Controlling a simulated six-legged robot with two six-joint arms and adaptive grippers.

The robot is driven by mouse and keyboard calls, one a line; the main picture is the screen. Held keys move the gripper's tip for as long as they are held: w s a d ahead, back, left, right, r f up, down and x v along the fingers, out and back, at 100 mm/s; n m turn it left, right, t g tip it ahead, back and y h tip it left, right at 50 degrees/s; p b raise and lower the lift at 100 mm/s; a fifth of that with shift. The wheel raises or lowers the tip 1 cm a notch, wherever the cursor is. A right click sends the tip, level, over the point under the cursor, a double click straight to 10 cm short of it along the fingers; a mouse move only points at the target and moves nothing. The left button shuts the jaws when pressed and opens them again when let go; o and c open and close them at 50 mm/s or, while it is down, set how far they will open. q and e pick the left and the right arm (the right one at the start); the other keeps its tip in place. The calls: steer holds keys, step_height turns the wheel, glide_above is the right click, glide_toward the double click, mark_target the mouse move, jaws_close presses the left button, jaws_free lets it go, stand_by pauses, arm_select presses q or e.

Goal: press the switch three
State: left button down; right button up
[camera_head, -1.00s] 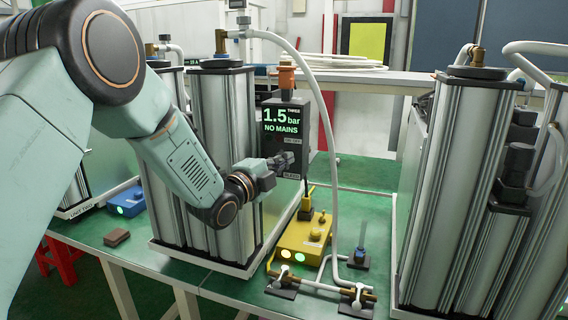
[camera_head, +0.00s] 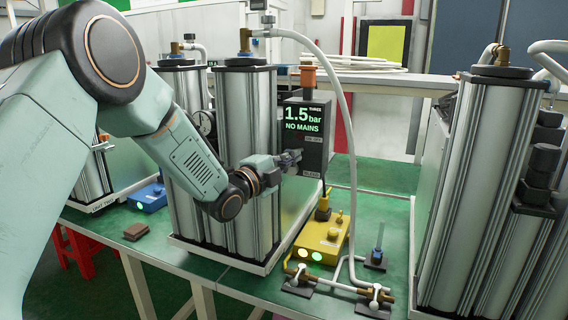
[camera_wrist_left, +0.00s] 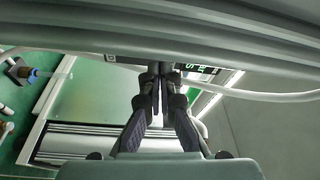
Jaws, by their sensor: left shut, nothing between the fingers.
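The unit marked THREE is a dark control box (camera_head: 306,131) whose green display reads 1.5 bar and NO MAINS. Small labelled controls sit on its face below the display; their lettering is too small to read surely. My left gripper (camera_head: 294,157) is shut and empty, at the lower left part of the box's face, and hides part of it. Whether it touches the box I cannot tell. In the left wrist view the gripper's fingers (camera_wrist_left: 158,85) are together, with part of the green display (camera_wrist_left: 192,68) just beyond them. My right gripper is not in view.
Metal columns (camera_head: 247,150) stand left of the box, and more columns (camera_head: 480,190) stand at the right. A white hose (camera_head: 350,130) arches down right of the box. A yellow box (camera_head: 320,240) with lit lamps and brass valves (camera_head: 375,293) lie in front.

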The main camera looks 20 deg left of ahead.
arm_select(q)
steer(key=v, duration=1.2)
steer(key=shift+w, duration=0.15)
steer(key=shift+a, duration=0.15)
steer(key=s+d+f+n+g+y+b, duration=0.15)
steer(key=s+f+n+g, duration=0.5)
steer(key=f, duration=0.65)
steer(key=s+d+f+n+g+y, duration=0.25)
steer(key=s+f+n, duration=0.45)
steer(key=f+n, duration=0.6)
steer(key=s+f+g+b, duration=0.1)
steer(key=s+f+g, duration=0.3)
steer(key=s+f, duration=0.5)
steer(key=s+f+g+y+b, duration=0.1)
steer(key=s+f+g, duration=0.4)
steer(key=s, duration=1.2)
step_height(320, 180, down, 4)
steer(key=shift+s+d+f, duration=0.1)
steer(key=shift+s+d, duration=0.25)
steer(key=shift+d, duration=0.05)
